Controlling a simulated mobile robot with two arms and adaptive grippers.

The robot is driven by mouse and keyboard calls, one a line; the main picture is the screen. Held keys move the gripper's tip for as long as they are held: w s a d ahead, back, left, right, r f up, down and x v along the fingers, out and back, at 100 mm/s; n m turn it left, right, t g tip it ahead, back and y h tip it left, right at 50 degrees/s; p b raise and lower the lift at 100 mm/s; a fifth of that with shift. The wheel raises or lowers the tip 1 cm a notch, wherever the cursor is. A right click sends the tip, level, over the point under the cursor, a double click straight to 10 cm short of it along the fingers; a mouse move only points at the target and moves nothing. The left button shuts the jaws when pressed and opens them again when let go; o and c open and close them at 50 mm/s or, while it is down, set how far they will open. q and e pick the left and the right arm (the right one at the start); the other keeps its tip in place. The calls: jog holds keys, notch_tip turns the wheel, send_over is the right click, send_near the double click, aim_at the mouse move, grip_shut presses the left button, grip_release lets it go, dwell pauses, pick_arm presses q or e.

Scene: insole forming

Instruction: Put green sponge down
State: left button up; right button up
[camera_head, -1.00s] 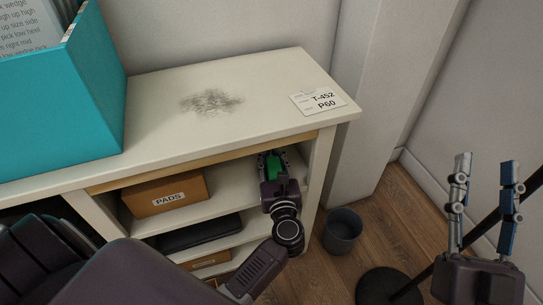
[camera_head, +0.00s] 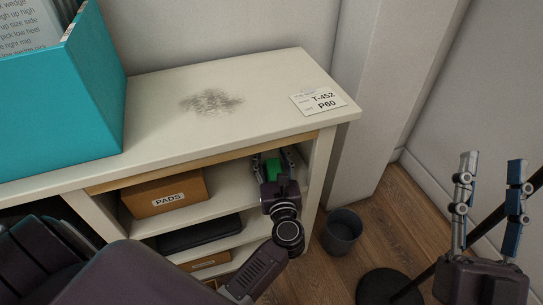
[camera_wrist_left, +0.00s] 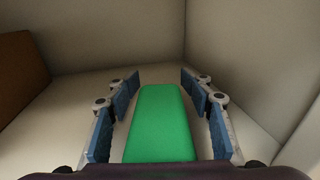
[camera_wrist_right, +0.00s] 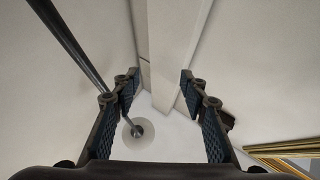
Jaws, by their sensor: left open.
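The green sponge (camera_head: 273,170) is on the upper shelf inside the white cabinet, right of the PADS box. My left gripper (camera_head: 272,160) reaches into this compartment with its fingers open on both sides of the sponge. In the left wrist view the green sponge (camera_wrist_left: 160,122) lies between the open fingers of my left gripper (camera_wrist_left: 158,82), with a gap on each side. My right gripper (camera_head: 490,172) is open and empty at the right, away from the cabinet; its spread fingers also show in the right wrist view (camera_wrist_right: 160,82).
The brown PADS box (camera_head: 165,195) shares the shelf. The cabinet top (camera_head: 260,75) has a dark smudge and a label card (camera_head: 318,102). A teal holder (camera_head: 60,105) stands at left. A grey bin (camera_head: 342,232) and a dark pole stand (camera_head: 388,287) are on the floor.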

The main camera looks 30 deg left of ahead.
aim_at(273, 176)
pick_arm(q)
jog(key=shift+s+d, duration=0.1)
jog(key=shift+s, duration=0.05)
jog(key=v, duration=0.3)
jog(key=p+v, duration=0.1)
jog(key=v, duration=0.2)
jog(key=shift+s+r, duration=0.15)
jog(key=shift+s, duration=0.35)
jog(key=shift+s+d, duration=0.15)
jog(key=shift+s, duration=0.1)
pick_arm(e)
jog(key=w+f+g+h, duration=0.1)
jog(key=w+f+g, duration=0.2)
jog(key=f, duration=0.3)
jog(key=shift+w+f+g, duration=0.2)
jog(key=shift+f+g, duration=0.2)
jog(key=shift+s, duration=0.1)
